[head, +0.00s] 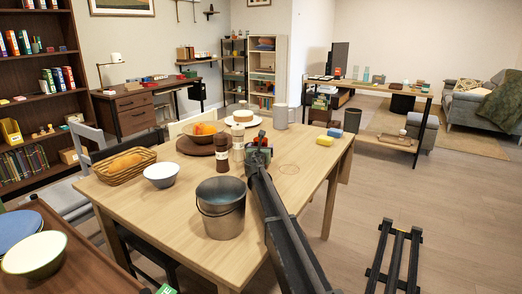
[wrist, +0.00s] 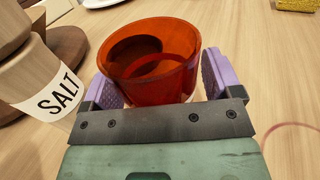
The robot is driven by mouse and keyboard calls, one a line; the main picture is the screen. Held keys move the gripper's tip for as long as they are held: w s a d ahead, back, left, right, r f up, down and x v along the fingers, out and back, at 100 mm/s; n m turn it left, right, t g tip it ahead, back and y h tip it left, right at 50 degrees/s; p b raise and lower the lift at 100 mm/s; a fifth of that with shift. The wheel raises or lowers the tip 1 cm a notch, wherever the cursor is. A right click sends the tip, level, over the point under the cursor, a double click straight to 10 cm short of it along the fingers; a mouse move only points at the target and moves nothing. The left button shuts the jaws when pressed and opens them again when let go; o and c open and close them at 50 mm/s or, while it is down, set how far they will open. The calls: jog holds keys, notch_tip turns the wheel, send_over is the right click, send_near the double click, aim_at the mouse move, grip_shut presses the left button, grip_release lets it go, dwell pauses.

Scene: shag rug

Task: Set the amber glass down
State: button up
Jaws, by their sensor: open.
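The amber glass (wrist: 150,70) is an orange-red, see-through tumbler, seen from above and empty in the wrist view. It appears upright over the wooden table (wrist: 250,60); its base is partly hidden by my gripper, so contact with the table is hard to tell. My gripper (wrist: 160,82) is open, with a purple pad on either side of the glass. In the head view my gripper (head: 259,145) is over the far half of the table, and the glass is mostly hidden there. A thin ring mark (head: 289,169) lies on the tabletop to its right.
A salt mill (wrist: 50,90) stands close on the left. A yellow sponge (head: 325,141) lies right. The table's right side is mostly clear.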

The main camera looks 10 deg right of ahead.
jog(key=shift+r, duration=0.25)
jog(key=shift+o, duration=0.4)
jog(key=v, duration=0.7)
jog(key=shift+s, duration=0.3)
jog(key=shift+o, duration=0.2)
jog(key=shift+w, duration=0.1)
